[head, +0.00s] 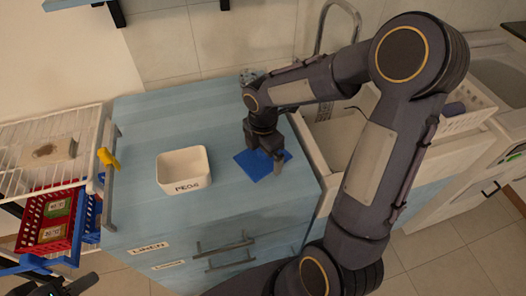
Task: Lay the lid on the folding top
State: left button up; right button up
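A flat blue square (252,167), which looks like the lid, lies on the light blue worktop (215,115), which I take for the folding top. My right gripper (264,152) is right over the blue square, pointing down, and hides part of it. Its fingers look spread apart, with nothing clearly held between them. I cannot tell whether they touch the square. A dark part at the bottom left edge looks like my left gripper (70,287); it is mostly cut off.
A white open tub marked PEGS (184,170) stands left of the blue square. A white wire rack (60,150) with red (48,222) and blue baskets is at the left. A sink (335,140) with a tap adjoins the worktop's right side. The worktop's back left is clear.

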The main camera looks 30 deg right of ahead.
notch_tip(320, 180, up, 12)
jog(key=s+a+m+t+y, duration=0.2)
jog(key=s+m, duration=0.6)
jog(key=m, duration=0.2)
jog(key=s+a+m+t+y, duration=0.1)
jog(key=s+a+m+t, duration=0.1)
jog(key=s+m, duration=0.7)
jog(key=m+t, duration=0.1)
jog(key=m, duration=0.1)
jog(key=shift+m+t+y+p, duration=0.3)
jog(key=shift+y+p, duration=0.1)
jog(key=shift+a+r, duration=0.1)
jog(key=shift+a, duration=0.05)
